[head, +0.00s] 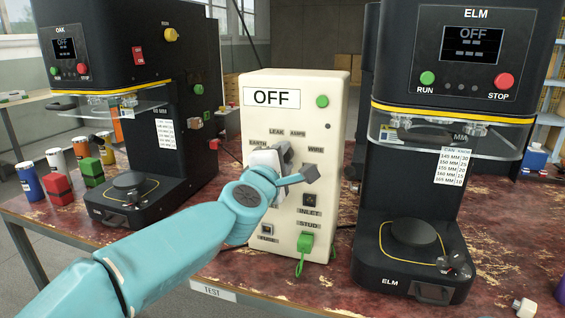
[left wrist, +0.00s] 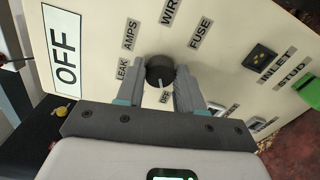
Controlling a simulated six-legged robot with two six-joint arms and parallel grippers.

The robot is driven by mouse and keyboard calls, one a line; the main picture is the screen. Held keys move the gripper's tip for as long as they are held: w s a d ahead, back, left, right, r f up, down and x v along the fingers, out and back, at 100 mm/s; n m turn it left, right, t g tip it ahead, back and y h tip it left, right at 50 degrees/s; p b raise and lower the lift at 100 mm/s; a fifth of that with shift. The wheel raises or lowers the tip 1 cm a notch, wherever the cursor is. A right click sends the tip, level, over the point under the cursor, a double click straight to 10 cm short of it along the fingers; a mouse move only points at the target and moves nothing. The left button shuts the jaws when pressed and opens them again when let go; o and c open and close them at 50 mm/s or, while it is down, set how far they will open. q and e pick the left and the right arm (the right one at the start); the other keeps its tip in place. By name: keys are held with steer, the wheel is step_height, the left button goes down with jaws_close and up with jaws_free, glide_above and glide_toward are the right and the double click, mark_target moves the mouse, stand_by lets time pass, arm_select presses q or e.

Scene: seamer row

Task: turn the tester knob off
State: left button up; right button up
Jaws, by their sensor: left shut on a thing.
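The tester is a cream box (head: 313,122) standing between two dark machines. Its top sign (head: 271,98) reads OFF. My left gripper (head: 297,165) is at the middle of its front face and hides the knob in the head view. In the left wrist view the round dark knob (left wrist: 160,70) sits between the two grey fingers of my left gripper (left wrist: 161,88), which are shut on it. The knob's white pointer points toward the small OFF label (left wrist: 165,99). LEAK, AMPS, WIRE and FUSE labels lie around the knob. My right gripper is in neither view.
The OAK seamer (head: 125,60) stands to the left and the ELM seamer (head: 462,90) to the right, close to the tester. A green plug (head: 305,242) with a cord is low on the tester. Coloured cans and blocks (head: 57,187) stand at the left.

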arm_select(q)
steer(key=shift+n, duration=0.6)
steer(key=o, duration=1)
steer(key=shift+o, duration=0.2)
steer(key=b+v, duration=0.1)
steer(key=v, duration=1.5)
steer(key=shift+b, duration=0.4)
steer(key=shift+s, duration=0.15)
